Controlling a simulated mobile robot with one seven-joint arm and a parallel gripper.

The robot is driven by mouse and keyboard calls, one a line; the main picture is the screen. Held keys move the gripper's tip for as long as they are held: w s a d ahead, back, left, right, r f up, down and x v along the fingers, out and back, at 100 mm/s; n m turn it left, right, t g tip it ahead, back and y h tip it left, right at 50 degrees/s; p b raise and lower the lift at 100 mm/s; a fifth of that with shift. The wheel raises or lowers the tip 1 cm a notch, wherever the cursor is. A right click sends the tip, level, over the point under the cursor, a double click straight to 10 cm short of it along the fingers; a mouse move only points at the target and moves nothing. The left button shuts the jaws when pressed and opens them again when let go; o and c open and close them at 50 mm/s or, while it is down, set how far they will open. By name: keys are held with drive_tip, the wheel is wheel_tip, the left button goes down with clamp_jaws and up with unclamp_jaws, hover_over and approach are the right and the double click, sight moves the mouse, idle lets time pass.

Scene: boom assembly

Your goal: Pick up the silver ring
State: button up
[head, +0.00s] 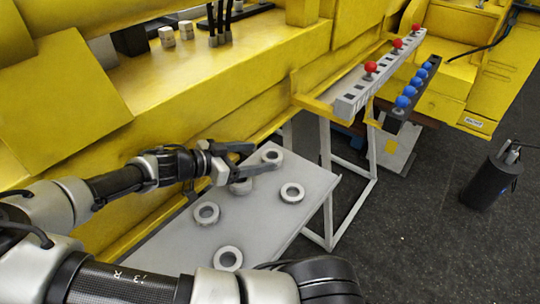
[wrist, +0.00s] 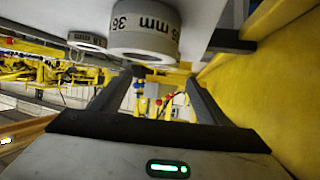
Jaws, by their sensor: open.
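The grey table (head: 318,181) stands against a yellow machine body (head: 200,85). A grey rail with red knobs (head: 375,80) and a dark rail with blue knobs (head: 412,90) lie beyond it. A black canister (head: 490,180) stands on open dark floor at right.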

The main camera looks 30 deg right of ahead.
sight(277, 154)
drive_tip(key=p+x, duration=0.1)
drive_tip(key=x, duration=0.6)
drive_tip(key=shift+w+d+f, duration=0.2)
drive_tip(key=shift+d+f, duration=0.05)
drive_tip(key=shift+f, duration=0.1)
drive_tip(key=shift+c, duration=0.2)
drive_tip(key=c, duration=1.5)
